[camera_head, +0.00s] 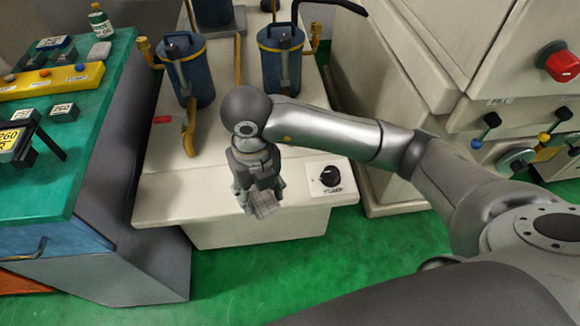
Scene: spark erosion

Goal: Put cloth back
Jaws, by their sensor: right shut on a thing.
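My right gripper (259,195) reaches in from the right and points down over the front part of the cream machine base. It is shut on a small light grey piece (266,206) that looks like the cloth. The fingers hide much of the cloth, and it hangs near the front edge of the base. My left gripper is out of view.
Blue canisters (186,75) with pipes and valves stand on the cream base (190,195), which has a black knob (329,177). A green-topped workbench (52,190) with gauge blocks is left. A large cabinet (470,50) is right. Green floor (250,265) shows in front.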

